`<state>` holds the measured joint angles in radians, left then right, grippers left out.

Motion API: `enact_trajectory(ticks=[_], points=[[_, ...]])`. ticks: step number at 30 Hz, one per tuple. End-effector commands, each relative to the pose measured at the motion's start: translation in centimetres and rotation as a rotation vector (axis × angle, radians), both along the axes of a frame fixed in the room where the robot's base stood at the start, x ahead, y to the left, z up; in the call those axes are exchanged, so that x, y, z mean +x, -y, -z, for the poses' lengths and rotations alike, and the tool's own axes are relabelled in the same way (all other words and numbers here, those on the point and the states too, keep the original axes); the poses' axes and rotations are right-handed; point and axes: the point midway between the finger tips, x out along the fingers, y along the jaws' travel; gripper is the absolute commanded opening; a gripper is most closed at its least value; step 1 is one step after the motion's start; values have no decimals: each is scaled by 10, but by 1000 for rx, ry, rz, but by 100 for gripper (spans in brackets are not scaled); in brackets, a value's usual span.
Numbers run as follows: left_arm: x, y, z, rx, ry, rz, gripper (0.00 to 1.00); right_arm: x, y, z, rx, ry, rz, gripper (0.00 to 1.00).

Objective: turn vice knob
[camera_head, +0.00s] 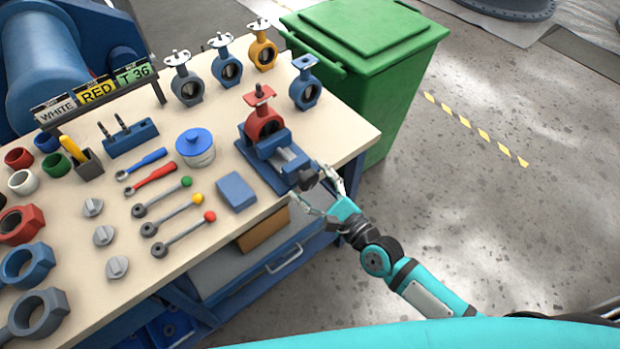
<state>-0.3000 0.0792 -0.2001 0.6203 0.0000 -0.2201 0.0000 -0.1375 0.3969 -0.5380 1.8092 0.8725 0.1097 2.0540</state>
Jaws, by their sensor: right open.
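A blue vice (277,157) stands near the right edge of the workbench, with a red butterfly valve (263,120) in its jaws. The dark vice knob (307,180) is at the vice's near right end, by the bench edge. My right gripper (310,187) comes in from the lower right. Its fingers are spread, one on each side of the knob. I cannot tell whether either finger touches the knob. My left gripper is not in view.
The bench top (230,150) holds several valves at the back, a blue-lidded pot (196,146), a blue box (236,191), wrenches and rings. A green bin (365,60) stands behind right. The floor (490,220) on the right is clear.

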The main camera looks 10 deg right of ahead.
Motion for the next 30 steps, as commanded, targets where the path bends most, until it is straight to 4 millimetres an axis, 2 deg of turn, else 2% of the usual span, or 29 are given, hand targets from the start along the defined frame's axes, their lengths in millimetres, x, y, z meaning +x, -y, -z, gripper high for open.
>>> enact_trajectory(ticks=[11, 23, 24, 30], points=[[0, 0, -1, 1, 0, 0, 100, 5, -3, 0, -1, -1, 0, 71], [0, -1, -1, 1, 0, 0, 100, 4, -3, 0, 0, 0, -1, 18], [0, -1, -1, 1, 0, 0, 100, 4, -3, 0, -1, -1, 0, 16], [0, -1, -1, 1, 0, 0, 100, 4, -3, 0, -14, 6, 0, 16]])
